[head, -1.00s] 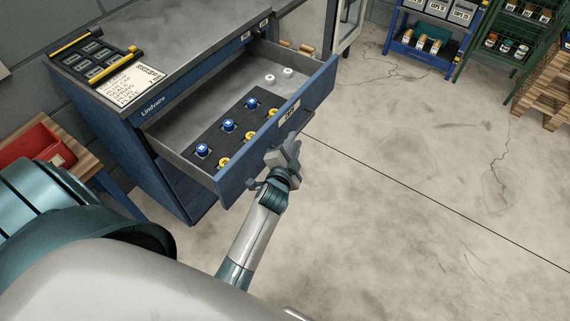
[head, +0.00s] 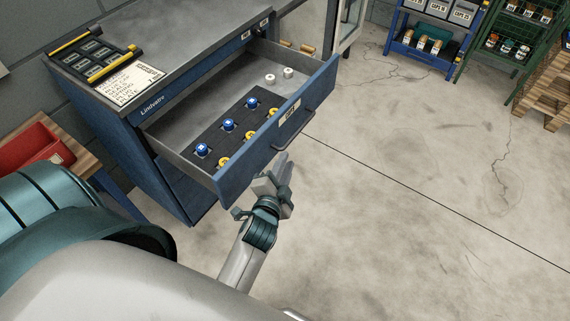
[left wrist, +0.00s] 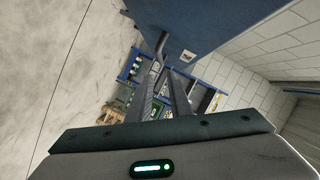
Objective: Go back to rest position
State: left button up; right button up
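My left gripper (head: 283,168) is in front of the open drawer (head: 262,150), below its front panel and apart from it. In the left wrist view its two fingers (left wrist: 163,88) have a narrow gap between them, with nothing held. The drawer handle (head: 296,131) is beyond the fingertips; it also shows in the left wrist view (left wrist: 161,42). My right gripper is not in view.
The drawer of the blue cabinet (head: 168,165) juts out towards me, holding blue-topped and yellow pieces in a dark insert (head: 212,140) and two white pieces. A red bin (head: 28,146) stands left. Blue shelving (head: 425,62) stands back right. The floor on the right is clear.

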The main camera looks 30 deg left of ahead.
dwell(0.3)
pick_arm(q)
jog(key=s+d+f+n+g+h, duration=0.15)
jog(key=d+f, duration=0.25)
jog(key=f, duration=0.6)
jog(key=s+d+f+g+h, duration=0.25)
jog(key=d+f, duration=0.25)
jog(key=f, duration=0.6)
jog(key=s+d+f+n+g+h, duration=0.1)
jog(key=s+f+n+g+h, duration=0.1)
jog(key=s+f, duration=1.7)
jog(key=shift+f+n+g, duration=0.6)
jog(key=shift+n+g, duration=0.2)
jog(key=shift+n, duration=0.45)
jog(key=shift+d, duration=0.1)
